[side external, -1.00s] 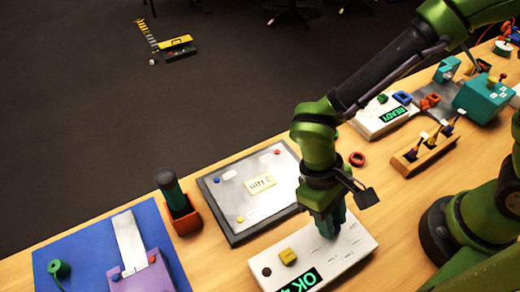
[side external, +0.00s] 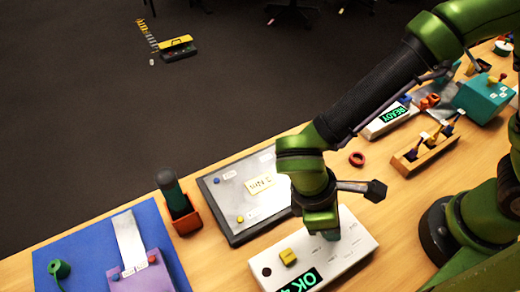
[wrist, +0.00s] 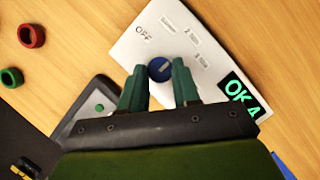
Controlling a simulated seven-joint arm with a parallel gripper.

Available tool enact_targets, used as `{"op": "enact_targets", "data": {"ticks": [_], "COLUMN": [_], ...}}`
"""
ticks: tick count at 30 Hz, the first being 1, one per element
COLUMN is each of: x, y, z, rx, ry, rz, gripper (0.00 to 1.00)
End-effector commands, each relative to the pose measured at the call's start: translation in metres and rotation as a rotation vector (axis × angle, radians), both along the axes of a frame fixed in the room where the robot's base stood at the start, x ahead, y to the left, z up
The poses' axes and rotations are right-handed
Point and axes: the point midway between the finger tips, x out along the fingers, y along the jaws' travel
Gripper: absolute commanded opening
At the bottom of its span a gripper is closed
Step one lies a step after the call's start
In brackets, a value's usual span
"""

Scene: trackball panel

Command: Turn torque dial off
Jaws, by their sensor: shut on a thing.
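The torque dial (wrist: 159,69) is a round blue knob with a pale mark on a white panel (wrist: 130,58). The mark seems to point up and right, away from the printed OFF label (wrist: 145,34) and towards the numbered labels (wrist: 193,39). My gripper (wrist: 158,66) points down at the panel with its two green fingers on either side of the dial, shut on it. In the side external view my gripper (side external: 322,226) stands over the white panel (side external: 352,246) and hides the dial.
A grey framed board (side external: 226,207) lies close behind my gripper. A red ring (side external: 356,159) lies on the wooden table. An orange holder (side external: 185,218) stands farther left.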

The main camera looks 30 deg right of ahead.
Motion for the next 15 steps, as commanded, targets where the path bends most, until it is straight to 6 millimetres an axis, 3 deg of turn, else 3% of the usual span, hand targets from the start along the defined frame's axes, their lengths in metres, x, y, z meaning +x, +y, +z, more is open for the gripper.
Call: {"op": "enact_targets", "data": {"ticks": [15], "x": [-0.0046], "y": [0.0018], "z": [0.0000], "rx": [0.000], "ry": [-0.001], "rz": [0.494], "gripper": [0.01]}}
